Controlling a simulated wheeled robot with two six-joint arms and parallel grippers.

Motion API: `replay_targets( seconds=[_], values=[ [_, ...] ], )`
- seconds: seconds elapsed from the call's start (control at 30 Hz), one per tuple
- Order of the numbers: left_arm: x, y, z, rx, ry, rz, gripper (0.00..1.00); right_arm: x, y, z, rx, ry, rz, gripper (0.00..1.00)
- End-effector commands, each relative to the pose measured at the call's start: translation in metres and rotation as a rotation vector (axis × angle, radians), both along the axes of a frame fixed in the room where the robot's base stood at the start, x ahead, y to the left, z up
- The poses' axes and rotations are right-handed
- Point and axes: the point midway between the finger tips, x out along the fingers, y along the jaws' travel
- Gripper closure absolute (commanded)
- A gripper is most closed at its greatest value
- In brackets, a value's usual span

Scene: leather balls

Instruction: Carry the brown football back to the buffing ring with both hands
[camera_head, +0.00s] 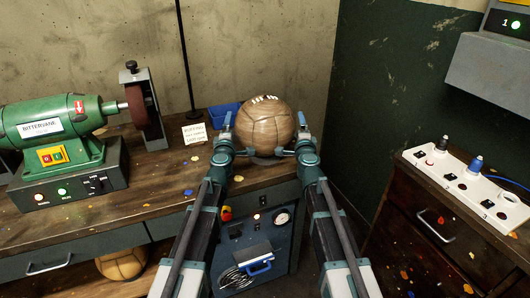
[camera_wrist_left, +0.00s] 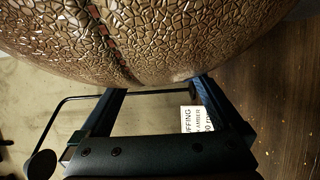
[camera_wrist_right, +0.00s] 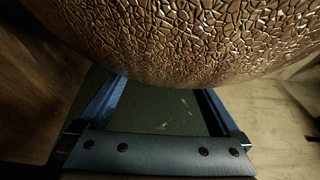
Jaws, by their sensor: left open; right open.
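The brown football (camera_head: 265,128), with white lacing near its top, is at the right end of the wooden bench, between my two grippers. My left gripper (camera_head: 226,122) is open at its left side, and my right gripper (camera_head: 302,126) is open at its right side. The ball's cracked leather fills the top of the left wrist view (camera_wrist_left: 150,35) and right wrist view (camera_wrist_right: 190,40), very close to the fingers. I cannot tell whether they touch it. A thin dark edge shows beneath the ball; I cannot make out the buffing ring or whether the ball rests on it.
A green grinder (camera_head: 55,120) with a brown wheel (camera_head: 138,105) stands at left on the bench (camera_head: 150,185). A card reading "BUFFING" (camera_head: 195,134) and a blue tray (camera_head: 224,116) are left of the ball. Another ball (camera_head: 122,264) lies below. A switch panel (camera_head: 470,185) is at right.

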Motion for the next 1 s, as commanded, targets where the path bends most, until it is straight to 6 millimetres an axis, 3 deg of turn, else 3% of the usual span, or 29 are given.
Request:
replay_targets(
  seconds=[0.37, 0.57, 0.8, 1.0],
  values=[
    [-0.012, 0.001, 0.000, -0.001, 0.000, 0.002, 0.00, 0.000, -0.001, 0.000, 0.001, 0.000, -0.002, 0.00],
    [-0.042, 0.001, 0.000, -0.001, 0.000, 0.001, 0.00, 0.000, -0.001, 0.000, 0.001, 0.000, -0.002, 0.00],
    [-0.092, 0.001, 0.000, -0.001, 0.001, 0.000, 0.00, 0.000, -0.001, 0.000, 0.001, 0.000, -0.002, 0.00],
    [-0.119, 0.000, 0.000, 0.000, 0.001, 0.000, 0.00, 0.000, -0.001, 0.000, 0.001, 0.000, -0.002, 0.00]
  ],
)
